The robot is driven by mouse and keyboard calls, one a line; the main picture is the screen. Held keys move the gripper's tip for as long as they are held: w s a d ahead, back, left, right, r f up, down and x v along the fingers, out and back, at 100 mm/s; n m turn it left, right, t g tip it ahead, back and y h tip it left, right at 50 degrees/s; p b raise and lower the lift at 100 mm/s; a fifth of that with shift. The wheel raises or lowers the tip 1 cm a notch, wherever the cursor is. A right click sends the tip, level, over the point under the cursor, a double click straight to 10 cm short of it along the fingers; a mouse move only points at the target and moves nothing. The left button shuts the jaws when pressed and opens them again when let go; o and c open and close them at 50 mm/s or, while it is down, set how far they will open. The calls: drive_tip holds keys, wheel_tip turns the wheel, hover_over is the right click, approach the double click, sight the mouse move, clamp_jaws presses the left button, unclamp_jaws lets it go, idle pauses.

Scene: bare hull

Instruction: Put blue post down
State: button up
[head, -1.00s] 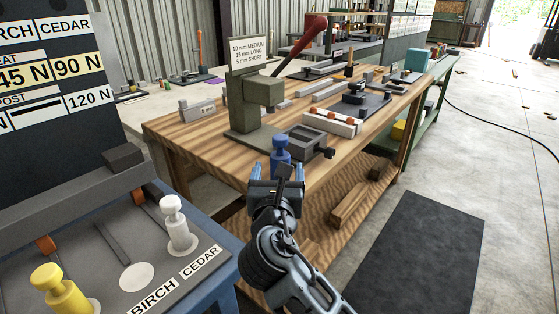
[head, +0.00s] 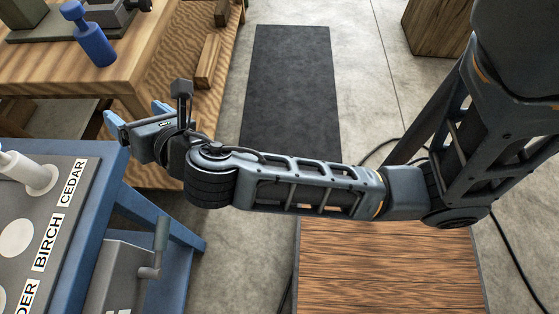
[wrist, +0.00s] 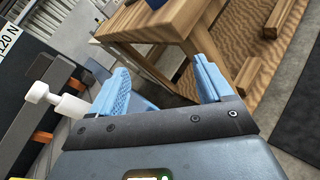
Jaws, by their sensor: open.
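The blue post (head: 92,36) stands upright near the corner of the wooden workbench (head: 120,75), at the upper left of the head view. A small blue part at the top edge of the wrist view (wrist: 155,3) looks like its base. My gripper (head: 135,112) is open and empty, with its light blue fingers apart. It is off the bench's edge, between the bench and the blue stand, clear of the post. The wrist view shows both fingers with nothing between them (wrist: 161,64).
A blue stand (head: 112,165) carries a grey board with BIRCH and CEDAR labels, a white post (head: 32,173) and a bare white disc (head: 16,238). A grey vise-like fixture (head: 95,14) sits behind the blue post. A dark mat (head: 290,90) lies on the floor.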

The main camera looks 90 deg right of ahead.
drive_tip(key=s+a+f+m+y, duration=0.3)
drive_tip(key=s+a+m+y, duration=0.15)
drive_tip(key=s, duration=0.35)
drive_tip(key=s+a+f+m+y, duration=0.2)
drive_tip(key=s+a+m+y, duration=0.1)
drive_tip(key=s+m, duration=0.4)
drive_tip(key=s+a+r+m+t+y, duration=0.1)
drive_tip(key=s+a+r+m, duration=0.1)
drive_tip(key=s+r+m, duration=0.5)
drive_tip(key=s+m, duration=0.5)
drive_tip(key=shift+t+y, duration=0.3)
drive_tip(key=shift+y, duration=0.05)
